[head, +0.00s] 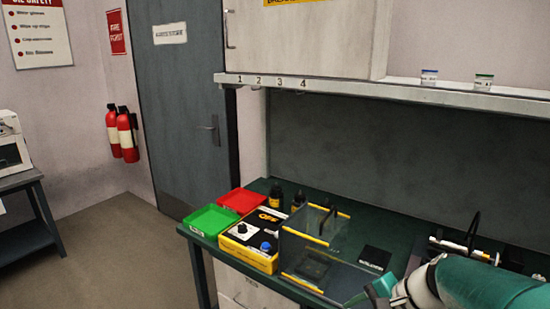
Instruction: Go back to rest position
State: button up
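My arm, teal and white, reaches in from the lower right corner, in front of the green workbench (375,216). A pump box (247,245), yellow with a black and white top, a knob and a blue cap, stands on the bench. A clear box with yellow edges (305,240) stands beside it on the right. A device with a black cable (465,245) sits at the bench's right, partly behind my arm.
A red tray (240,200) and a green tray (209,221) sit at the bench's left end. Dark bottles (276,195) stand behind the pump box. A shelf (400,91) with two small jars hangs above. Open floor (120,250) lies left of the bench.

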jog(key=s+a+r+n+t+h, duration=0.2)
jog(key=s+r+n+h, duration=0.4)
jog(key=s+n, duration=0.5)
jog(key=shift+a+r, duration=0.15)
jog(key=shift+r, duration=0.05)
jog(key=shift+w, duration=0.1)
dwell(1.5)
